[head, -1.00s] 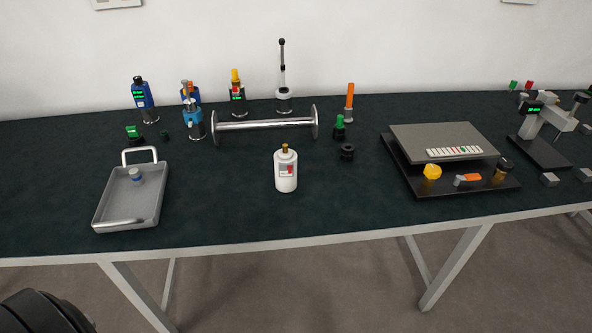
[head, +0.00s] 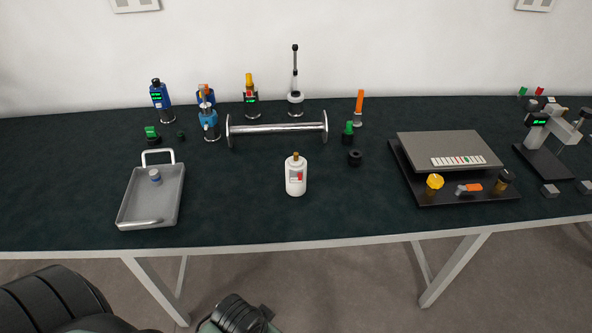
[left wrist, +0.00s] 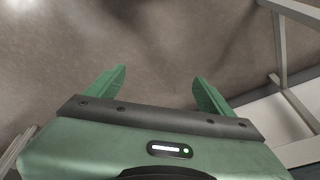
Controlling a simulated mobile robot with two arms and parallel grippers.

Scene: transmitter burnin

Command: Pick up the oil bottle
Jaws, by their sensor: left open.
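A white bottle (head: 296,178) with a brownish cap and a red-marked label stands upright on the dark bench top, near the middle of the head view; it looks like the oil bottle. My left gripper (left wrist: 155,88) shows in the left wrist view with its two green fingers spread wide and nothing between them. It points at the floor, with a bench leg at the right. In the head view only parts of my left arm show at the bottom left, below the bench's front edge and well apart from the bottle. My right gripper is in neither view.
A dark platform (head: 410,180) with a grey plate stands to the right. The bench top around the bottle's front is clear.

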